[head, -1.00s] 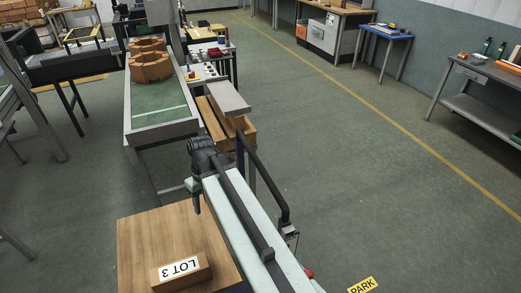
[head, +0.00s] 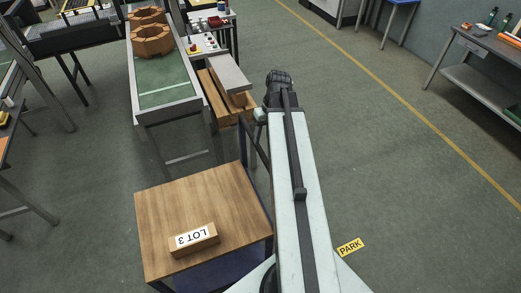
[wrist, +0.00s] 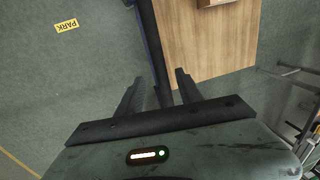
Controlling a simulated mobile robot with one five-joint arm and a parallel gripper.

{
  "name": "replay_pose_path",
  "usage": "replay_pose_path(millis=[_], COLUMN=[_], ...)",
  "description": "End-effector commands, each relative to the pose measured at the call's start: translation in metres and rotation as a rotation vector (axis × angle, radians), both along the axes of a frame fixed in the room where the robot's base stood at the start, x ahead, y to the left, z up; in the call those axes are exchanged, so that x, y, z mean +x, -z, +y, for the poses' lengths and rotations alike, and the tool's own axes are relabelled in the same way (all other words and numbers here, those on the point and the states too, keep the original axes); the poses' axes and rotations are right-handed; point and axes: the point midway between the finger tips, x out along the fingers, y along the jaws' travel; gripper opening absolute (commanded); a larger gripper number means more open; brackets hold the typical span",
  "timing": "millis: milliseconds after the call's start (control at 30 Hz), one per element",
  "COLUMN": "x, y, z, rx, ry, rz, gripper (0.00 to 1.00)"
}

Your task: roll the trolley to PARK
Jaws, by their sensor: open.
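The trolley (head: 160,212) has a square wooden top and a lower shelf. A block labelled LOT 3 (head: 195,239) lies on its top. Its dark handle bar (head: 255,143) stands at the far right side, partly hidden by my arm; it also shows in the wrist view (wrist: 150,35). My gripper (wrist: 158,88) is open, with the bar running between its two fingers in that view; I cannot tell whether they touch it. In the head view my arm hides the fingers. The yellow PARK label (head: 350,247) lies on the floor right of my arm, apart from the trolley.
A green-topped conveyor table (head: 165,97) with brown ring parts stands beyond the trolley. Wooden beams with a grey slab (head: 228,80) sit beside it. A grey workbench (head: 470,50) is at the right. The floor around PARK is clear.

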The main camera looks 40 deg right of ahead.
Motion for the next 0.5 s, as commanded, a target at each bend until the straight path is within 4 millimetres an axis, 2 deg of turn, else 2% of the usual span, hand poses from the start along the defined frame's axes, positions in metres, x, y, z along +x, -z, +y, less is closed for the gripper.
replay_pose_path(millis=[33, 233, 333, 500], x=[0.000, 0.002, 0.003, 0.003], y=[0.017, 0.051, 0.060, 0.058], z=[0.002, 0.008, 0.010, 0.011], rx=[0.000, 0.000, 0.000, 0.000], ry=[0.000, 0.001, 0.001, 0.001], rz=[0.000, 0.000, 0.000, 0.000], gripper=[0.43, 0.43, 0.43, 0.43])
